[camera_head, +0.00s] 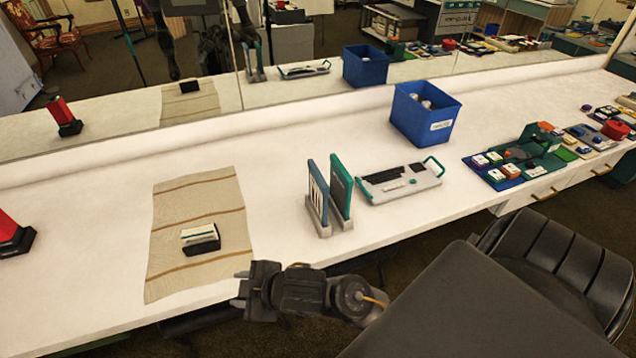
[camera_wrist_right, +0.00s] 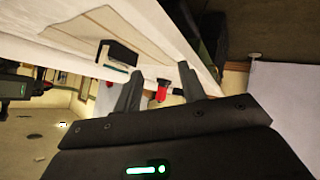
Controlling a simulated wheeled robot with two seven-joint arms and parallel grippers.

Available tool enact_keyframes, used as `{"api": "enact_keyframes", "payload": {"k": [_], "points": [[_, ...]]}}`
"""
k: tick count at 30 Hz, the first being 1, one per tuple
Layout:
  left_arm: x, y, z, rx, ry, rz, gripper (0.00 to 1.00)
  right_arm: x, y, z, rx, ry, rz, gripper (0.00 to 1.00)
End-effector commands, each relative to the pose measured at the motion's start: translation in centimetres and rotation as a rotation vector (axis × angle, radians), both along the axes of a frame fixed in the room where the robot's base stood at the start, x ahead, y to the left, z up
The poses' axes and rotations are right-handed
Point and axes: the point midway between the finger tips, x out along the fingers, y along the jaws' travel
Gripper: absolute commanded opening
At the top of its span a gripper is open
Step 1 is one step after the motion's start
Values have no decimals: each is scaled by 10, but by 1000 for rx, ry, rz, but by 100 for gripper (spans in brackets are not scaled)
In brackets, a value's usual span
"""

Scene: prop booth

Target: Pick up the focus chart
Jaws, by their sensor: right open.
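Two thin upright boards stand side by side in a grey slotted rack (camera_head: 325,230) on the white counter. The left one, a blue-edged board with a striped pale face (camera_head: 317,188), looks like the focus chart; I cannot be sure. The right one is a dark green board with a teal edge (camera_head: 341,185). My right gripper (camera_head: 240,289) is open and empty at the counter's front edge, left of the rack and in front of the mat. Its two spread fingers show in the right wrist view (camera_wrist_right: 158,92); the boards are not recognisable there. My left gripper is out of view.
A beige striped mat (camera_head: 195,255) holds a small black block with a white top (camera_head: 200,236). A white tray with teal handles (camera_head: 400,182) lies right of the rack. A blue bin (camera_head: 424,117) stands behind. A mirror runs along the back. Bare counter separates mat and rack.

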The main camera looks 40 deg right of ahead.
Motion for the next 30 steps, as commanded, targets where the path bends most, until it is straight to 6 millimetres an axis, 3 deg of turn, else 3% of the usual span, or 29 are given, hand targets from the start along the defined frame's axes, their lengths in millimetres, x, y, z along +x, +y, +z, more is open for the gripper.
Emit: {"api": "enact_keyframes", "payload": {"k": [6, 12, 15, 17, 20, 23, 26, 30], "points": [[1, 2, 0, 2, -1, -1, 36, 28, 54, 39, -85, -236, 301, 41], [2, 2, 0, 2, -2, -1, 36, 37, 102, 66, -245, -481, 693, 41], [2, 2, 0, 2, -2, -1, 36, 39, 111, 66, -382, -586, 950, 41], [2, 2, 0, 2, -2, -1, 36, 42, 105, 61, -475, -620, 1101, 41], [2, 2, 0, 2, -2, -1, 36, 53, 76, 51, -635, -622, 1326, 41], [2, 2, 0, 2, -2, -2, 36, 70, 24, 47, -791, -552, 1512, 41], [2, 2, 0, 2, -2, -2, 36, 89, -44, 57, -923, -420, 1645, 41], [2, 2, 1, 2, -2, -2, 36, 105, -144, 91, -1034, -187, 1728, 41]]}}
